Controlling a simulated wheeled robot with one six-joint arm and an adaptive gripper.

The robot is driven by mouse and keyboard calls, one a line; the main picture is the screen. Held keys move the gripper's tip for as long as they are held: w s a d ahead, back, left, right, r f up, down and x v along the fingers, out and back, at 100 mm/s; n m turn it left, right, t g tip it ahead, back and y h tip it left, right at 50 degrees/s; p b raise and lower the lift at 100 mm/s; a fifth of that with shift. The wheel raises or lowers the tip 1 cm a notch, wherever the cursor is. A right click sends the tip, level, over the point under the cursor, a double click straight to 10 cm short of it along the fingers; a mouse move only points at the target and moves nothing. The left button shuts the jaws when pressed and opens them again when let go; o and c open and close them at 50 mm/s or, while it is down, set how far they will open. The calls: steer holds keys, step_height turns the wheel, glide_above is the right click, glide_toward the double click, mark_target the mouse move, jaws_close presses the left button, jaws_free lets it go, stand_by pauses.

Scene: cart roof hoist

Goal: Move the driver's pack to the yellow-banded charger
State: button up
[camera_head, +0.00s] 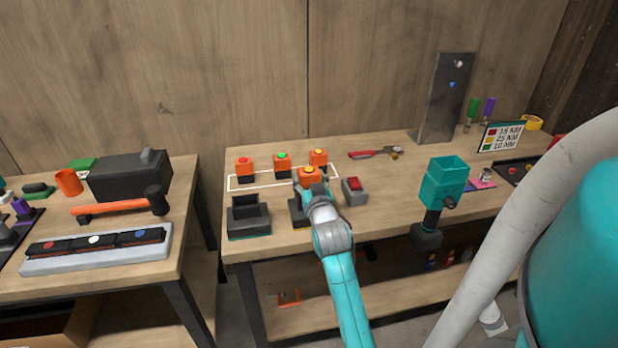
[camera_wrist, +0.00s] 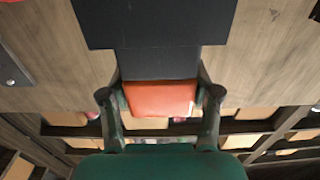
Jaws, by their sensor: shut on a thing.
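My gripper (camera_head: 314,187) is shut on an orange pack (camera_head: 309,174) with a yellow button on top. The pack also shows between the fingers in the wrist view (camera_wrist: 160,98). In the head view it is at the dark charger with a thin yellow band (camera_head: 297,216), which my arm partly hides. I cannot tell whether the pack is seated or just above it. A second dark charger (camera_head: 248,216), green-banded and empty, stands to the left. The teal driver (camera_head: 445,178) stands upright, handle down, at the right near the bench's front edge.
Three orange packs with red (camera_head: 244,168), green (camera_head: 282,162) and yellow (camera_head: 318,158) buttons stand at the white outline behind the chargers. A grey block with a red top (camera_head: 354,190) is close right of my gripper.

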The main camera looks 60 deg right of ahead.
steer(key=shift+f, duration=1.35)
steer(key=o, duration=1.5)
steer(key=shift+f, duration=0.1)
steer(key=shift+a, duration=0.1)
steer(key=v, duration=1.2)
